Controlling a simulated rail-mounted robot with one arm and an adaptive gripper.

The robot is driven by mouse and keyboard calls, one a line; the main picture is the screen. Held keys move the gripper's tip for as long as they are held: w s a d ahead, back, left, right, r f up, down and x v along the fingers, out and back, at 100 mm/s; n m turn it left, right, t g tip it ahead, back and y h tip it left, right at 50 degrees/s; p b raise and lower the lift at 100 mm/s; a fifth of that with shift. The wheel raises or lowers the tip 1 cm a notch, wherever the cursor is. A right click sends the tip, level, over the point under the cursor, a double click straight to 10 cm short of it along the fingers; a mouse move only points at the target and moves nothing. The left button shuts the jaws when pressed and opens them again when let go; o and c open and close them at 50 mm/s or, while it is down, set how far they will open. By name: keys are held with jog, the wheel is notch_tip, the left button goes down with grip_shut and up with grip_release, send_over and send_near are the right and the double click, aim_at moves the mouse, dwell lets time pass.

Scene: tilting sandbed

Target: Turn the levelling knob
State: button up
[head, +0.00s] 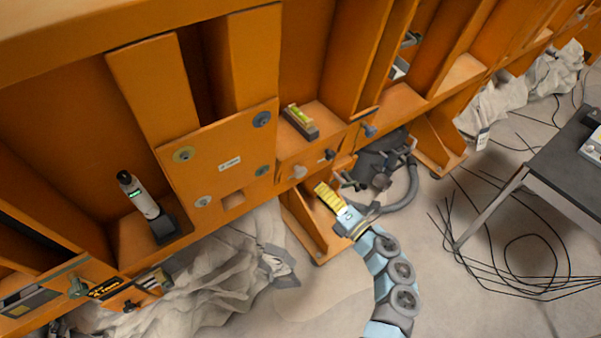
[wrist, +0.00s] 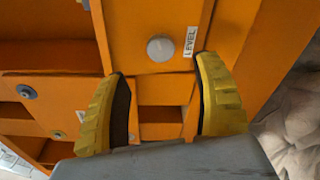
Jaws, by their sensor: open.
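The levelling knob (wrist: 160,48) is a round, light grey knob on an orange panel in the wrist view. A white label reading LEVEL (wrist: 190,41) is just to its right. In the head view a pale knob (head: 299,171) on the orange frame's front appears to be the same one. My gripper (wrist: 160,66) is open, with yellow ridged fingers spread to either side below the knob and nothing between them. The knob lies just beyond the fingertips, roughly centred between them. In the head view my gripper (head: 322,188) is to the lower right of the pale knob.
The orange frame (head: 230,168) fills the left and top. A spirit level (head: 300,119) sits on its ledge above the knob. A white handheld device (head: 140,196) stands at the left. A grey hose (head: 408,190), loose cables (head: 510,265) and a table (head: 540,165) are at the right.

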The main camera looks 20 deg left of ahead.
aim_at(302, 174)
jog(key=x, duration=0.8)
jog(key=shift+w+a+b, duration=0.1)
jog(key=shift+a+b, duration=0.2)
jog(key=shift+a, duration=0.05)
grip_shut()
